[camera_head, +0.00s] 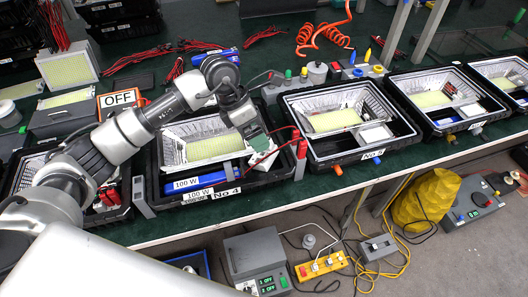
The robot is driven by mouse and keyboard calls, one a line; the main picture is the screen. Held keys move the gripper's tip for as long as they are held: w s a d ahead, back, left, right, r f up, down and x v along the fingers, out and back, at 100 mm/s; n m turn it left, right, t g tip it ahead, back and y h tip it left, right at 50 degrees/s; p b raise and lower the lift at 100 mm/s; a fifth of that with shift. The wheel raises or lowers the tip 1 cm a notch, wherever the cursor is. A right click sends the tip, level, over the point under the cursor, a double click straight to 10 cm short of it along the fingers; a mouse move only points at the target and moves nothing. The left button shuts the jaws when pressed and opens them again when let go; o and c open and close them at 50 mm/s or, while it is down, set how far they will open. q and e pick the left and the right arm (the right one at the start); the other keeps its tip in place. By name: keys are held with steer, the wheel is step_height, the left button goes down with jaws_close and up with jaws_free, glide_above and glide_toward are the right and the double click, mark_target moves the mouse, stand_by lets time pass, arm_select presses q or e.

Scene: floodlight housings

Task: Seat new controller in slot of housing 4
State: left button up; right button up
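My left arm reaches in from the left, and its gripper (241,112) points down over the right part of housing 4 (233,189), a black tray labelled No 4. A box-shaped controller with a green side (254,132) is between the fingers, with red wires running to its right. It is tilted and hangs over the tray's right side; the slot below is partly hidden by it. The tray also holds a silver reflector with a yellow LED panel (213,148) and a blue driver (205,181) marked 100 W at the front. My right gripper is not in view.
Another numbered housing (345,160) stands close to the right, with a white box (376,135) in it. Red connectors (299,143) stand between the two trays. An OFF sign (121,99) and loose red cables lie behind. The green bench's front edge is near.

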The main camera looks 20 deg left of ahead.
mark_target(262, 154)
arm_select(q)
steer(key=x, duration=0.2)
steer(key=p+x, duration=0.1)
steer(key=x, duration=0.2)
steer(key=shift+d+r, duration=0.2)
steer(key=shift+d, duration=0.2)
steer(key=shift+d+f, duration=0.1)
steer(key=shift+f, duration=0.2)
steer(key=shift+c, duration=0.5)
steer(key=c, duration=1.2)
steer(key=shift+r, duration=0.15)
steer(key=shift+c, duration=0.2)
